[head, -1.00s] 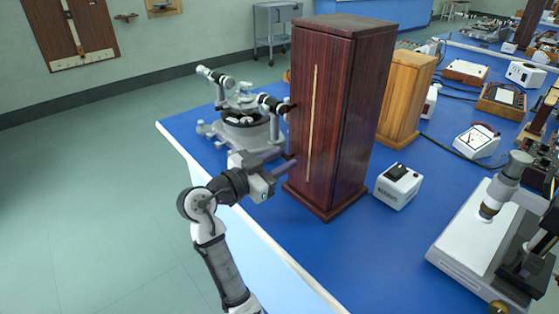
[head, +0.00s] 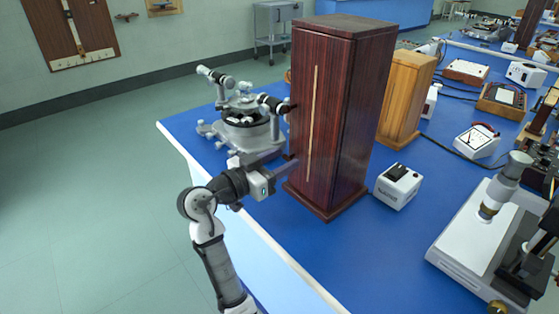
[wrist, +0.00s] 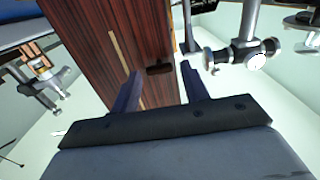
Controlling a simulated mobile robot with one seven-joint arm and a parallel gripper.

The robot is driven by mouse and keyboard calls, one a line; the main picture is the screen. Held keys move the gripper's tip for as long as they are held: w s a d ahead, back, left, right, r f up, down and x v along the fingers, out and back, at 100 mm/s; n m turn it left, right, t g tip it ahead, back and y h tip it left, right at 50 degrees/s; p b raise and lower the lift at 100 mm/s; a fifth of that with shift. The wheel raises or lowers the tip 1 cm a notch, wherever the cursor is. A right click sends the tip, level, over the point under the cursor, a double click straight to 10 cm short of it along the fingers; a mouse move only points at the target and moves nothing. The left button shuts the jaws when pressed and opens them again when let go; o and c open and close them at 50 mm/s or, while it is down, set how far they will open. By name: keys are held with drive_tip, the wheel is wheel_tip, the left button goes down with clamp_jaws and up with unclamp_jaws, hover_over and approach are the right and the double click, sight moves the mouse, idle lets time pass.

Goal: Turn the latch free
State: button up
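The tall dark-red wooden cabinet (head: 338,110) stands upright on the blue bench in the head view. A small dark latch (wrist: 158,68) shows on its striped front face (wrist: 98,40) in the wrist view, near one edge. My gripper (wrist: 161,70) is open, with one finger on each side of the latch in that picture. I cannot tell whether either finger touches it. In the head view my gripper (head: 288,160) is at the cabinet's left front, and the latch cannot be made out there. A pale vertical strip (head: 313,110) runs down the cabinet front.
A spectrometer (head: 245,125) stands close to the left of the cabinet, just beyond my gripper. A lighter wooden cabinet (head: 405,98) is behind it, and a white switch box (head: 397,187) is at its right. The bench's near edge (head: 270,252) runs beneath my arm.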

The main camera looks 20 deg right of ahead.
drive_tip(key=shift+o, duration=0.5)
drive_tip(key=shift+a, duration=0.3)
drive_tip(key=b+v, duration=0.2)
drive_tip(key=v, duration=1.1)
drive_tip(key=shift+s+a, duration=0.1)
